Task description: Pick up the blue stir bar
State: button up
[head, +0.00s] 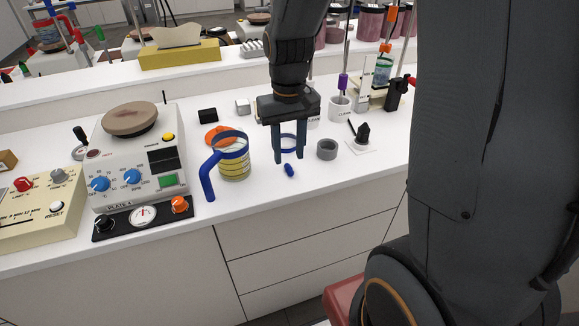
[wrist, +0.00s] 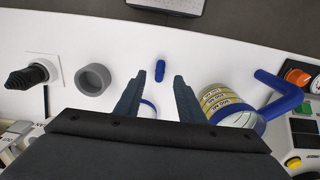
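The blue stir bar (head: 290,170) is a small dark-blue capsule lying on the white counter near its front edge. It also shows in the wrist view (wrist: 160,70), ahead of the fingertips and centred between their lines. My gripper (head: 289,157) points down with its two fingers apart and nothing between them. In the head view its fingertips are just above and behind the stir bar. A blue ring (head: 288,141) on the counter shows behind the fingers and is partly hidden by them.
A mug-like beaker with a blue handle (head: 234,164) stands just left of my gripper. A grey ring (head: 327,149) lies to the right. A hotplate (head: 140,155) stands further left, and a black-knobbed piece (head: 363,134) further right.

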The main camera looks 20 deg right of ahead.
aim_at(289, 167)
jog(key=shift+f+p, duration=0.4)
jog(key=shift+f, duration=1.55)
grip_shut()
